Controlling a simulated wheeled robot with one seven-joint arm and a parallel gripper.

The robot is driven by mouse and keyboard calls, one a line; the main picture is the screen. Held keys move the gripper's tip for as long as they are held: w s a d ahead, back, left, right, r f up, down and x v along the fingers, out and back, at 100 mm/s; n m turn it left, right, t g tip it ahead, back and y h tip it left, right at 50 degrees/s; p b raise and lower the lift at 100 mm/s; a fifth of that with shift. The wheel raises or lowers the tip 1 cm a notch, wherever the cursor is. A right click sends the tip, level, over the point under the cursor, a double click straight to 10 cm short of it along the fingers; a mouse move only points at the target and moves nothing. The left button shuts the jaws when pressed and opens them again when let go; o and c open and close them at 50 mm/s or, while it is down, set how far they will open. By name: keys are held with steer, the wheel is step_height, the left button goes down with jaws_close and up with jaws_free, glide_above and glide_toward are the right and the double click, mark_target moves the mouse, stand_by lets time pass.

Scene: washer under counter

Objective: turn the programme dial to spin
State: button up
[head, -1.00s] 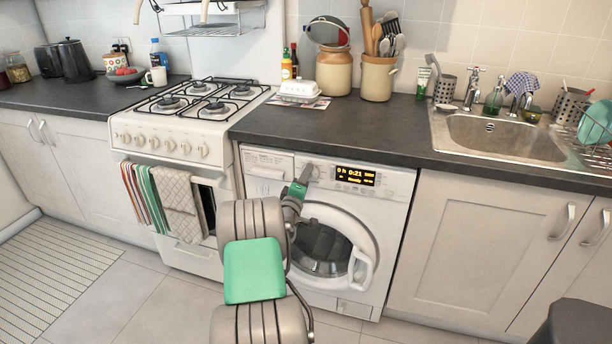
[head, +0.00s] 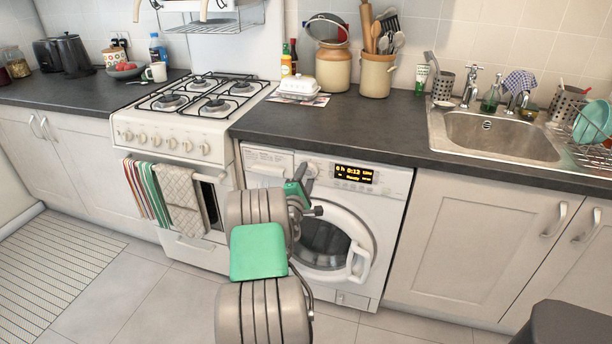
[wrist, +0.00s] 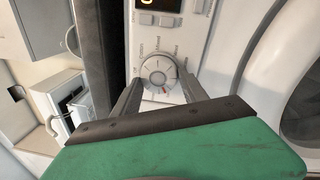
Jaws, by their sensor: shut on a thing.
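The washing machine (head: 340,275) stands under the counter with its round door closed. In the head view, my gripper (head: 305,172) is at the upper left of the machine front and partly hides the dial. The lit display (head: 354,174) to the right appears to read 0:13.
The cooker (head: 180,145) with towels on its rail stands just left of the washer. The dark worktop (head: 350,125) overhangs above the panel. A cupboard door (head: 475,240) is on the right. The floor in front is mostly clear.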

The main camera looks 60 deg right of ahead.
stand_by(0.3)
steer(key=o, duration=1.4)
steer(key=shift+c, duration=0.2)
steer(key=shift+a, duration=0.1)
steer(key=v, duration=0.7)
steer(key=shift+a+b, duration=0.3)
steer(key=shift+b, duration=0.05)
